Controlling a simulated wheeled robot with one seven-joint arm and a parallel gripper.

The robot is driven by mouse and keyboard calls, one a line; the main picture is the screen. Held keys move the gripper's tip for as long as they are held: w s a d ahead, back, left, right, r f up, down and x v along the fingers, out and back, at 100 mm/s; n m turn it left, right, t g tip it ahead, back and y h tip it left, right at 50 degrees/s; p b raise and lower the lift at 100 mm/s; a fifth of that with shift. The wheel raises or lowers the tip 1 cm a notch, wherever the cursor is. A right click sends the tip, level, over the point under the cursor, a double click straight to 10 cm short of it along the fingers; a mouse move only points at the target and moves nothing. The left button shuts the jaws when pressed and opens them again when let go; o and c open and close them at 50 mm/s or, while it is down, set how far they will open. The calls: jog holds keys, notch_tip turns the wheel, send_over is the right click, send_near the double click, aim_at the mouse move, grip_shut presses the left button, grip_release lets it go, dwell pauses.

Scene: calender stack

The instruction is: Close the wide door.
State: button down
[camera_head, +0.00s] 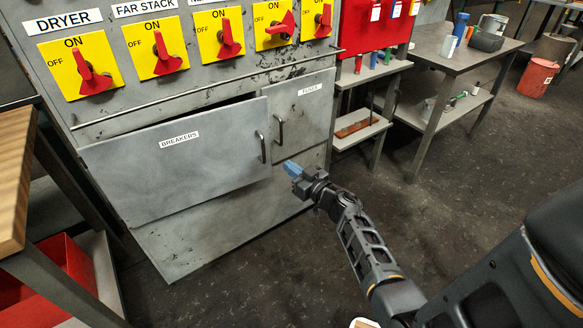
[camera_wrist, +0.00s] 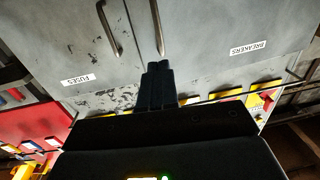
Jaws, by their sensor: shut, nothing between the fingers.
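The wide door (camera_head: 180,170), labelled BREAKERS, is a grey panel on the front of the cabinet. It stands ajar, with a dark gap along its top edge towards the right. Its bar handle (camera_head: 261,147) is near its right edge. My gripper (camera_head: 292,169) is shut and empty, just right of and below that handle in the head view. In the wrist view, which is turned over, my shut fingers (camera_wrist: 158,66) point at the door front (camera_wrist: 220,30), by one end of its handle (camera_wrist: 157,28). I cannot tell whether they touch.
The narrow FUSES door (camera_head: 305,100) with its own handle (camera_head: 279,130) sits right of the wide door and looks closed. Red switches on yellow plates (camera_head: 163,55) are above. A workbench (camera_head: 455,48) stands at right, a wooden-topped table (camera_head: 15,165) at left.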

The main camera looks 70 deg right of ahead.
aim_at(264, 148)
jog(key=b+x, duration=0.2)
jog(key=x, duration=0.8)
jog(key=shift+w+d+b, duration=0.1)
jog(key=shift+w+b, duration=0.05)
jog(key=shift+b, duration=0.25)
